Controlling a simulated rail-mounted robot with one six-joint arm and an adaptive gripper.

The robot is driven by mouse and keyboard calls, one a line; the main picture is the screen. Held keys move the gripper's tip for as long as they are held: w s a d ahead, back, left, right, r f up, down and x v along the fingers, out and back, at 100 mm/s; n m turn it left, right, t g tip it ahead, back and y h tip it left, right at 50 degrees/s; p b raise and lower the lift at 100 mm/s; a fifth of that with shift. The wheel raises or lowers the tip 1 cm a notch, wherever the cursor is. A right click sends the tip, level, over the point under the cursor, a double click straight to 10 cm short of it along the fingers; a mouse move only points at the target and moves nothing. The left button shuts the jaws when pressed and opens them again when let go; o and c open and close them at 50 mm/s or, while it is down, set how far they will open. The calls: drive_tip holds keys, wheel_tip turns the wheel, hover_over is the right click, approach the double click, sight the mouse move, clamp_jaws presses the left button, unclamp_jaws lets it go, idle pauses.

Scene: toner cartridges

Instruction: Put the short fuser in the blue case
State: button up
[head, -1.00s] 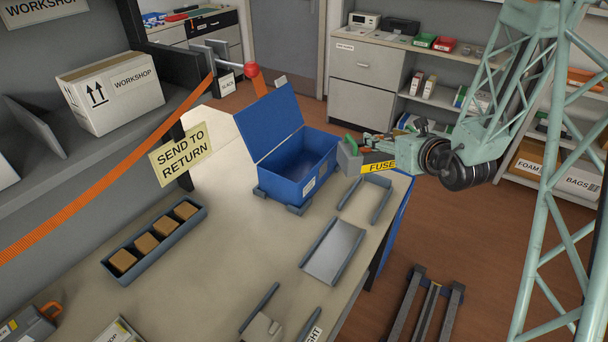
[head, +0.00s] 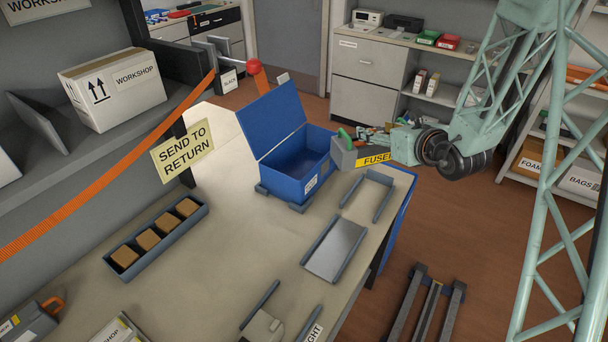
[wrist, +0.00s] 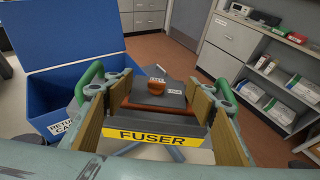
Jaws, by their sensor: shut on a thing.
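The fuser (head: 345,153) is a grey block with a yellow FUSER label and green handles. My gripper (head: 366,144) is shut on it and holds it up at the right side of the blue case. In the wrist view the fuser (wrist: 160,136) sits between the two pads of my gripper (wrist: 160,112), with an orange-brown knob on its top. The blue case (head: 320,178) stands open on the bench, its lid raised to the left. In the wrist view the blue case (wrist: 50,100) is left of the fuser, with its front label partly hidden by my gripper.
The bench (head: 240,250) has free room in front of the case. A grey tray (head: 336,248) and an empty bracket (head: 368,195) lie near the right edge. A long tray (head: 118,272) of brown blocks is at left. A SEND TO RETURN sign (head: 183,151) hangs left of the case.

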drive_tip(key=w+a+n+g+y, duration=0.2)
drive_tip(key=a+n+y, duration=0.1)
drive_tip(key=a, duration=0.8)
drive_tip(key=w+a+n+g+y, duration=0.3)
drive_tip(key=a+n, duration=0.1)
drive_tip(key=a, duration=0.7)
drive_tip(key=shift+w+r+n+g+y, duration=0.15)
drive_tip(key=shift+n+g+y, duration=0.15)
drive_tip(key=shift+y, duration=0.1)
drive_tip(key=shift+a, duration=0.1)
wheel_tip(320, 180, down, 6)
drive_tip(key=b, duration=0.1)
drive_tip(key=shift+f+b, duration=0.2)
drive_tip(key=shift+b, duration=0.1)
drive_tip(key=shift+f+b, duration=0.3)
drive_tip(key=shift+f, duration=1.5)
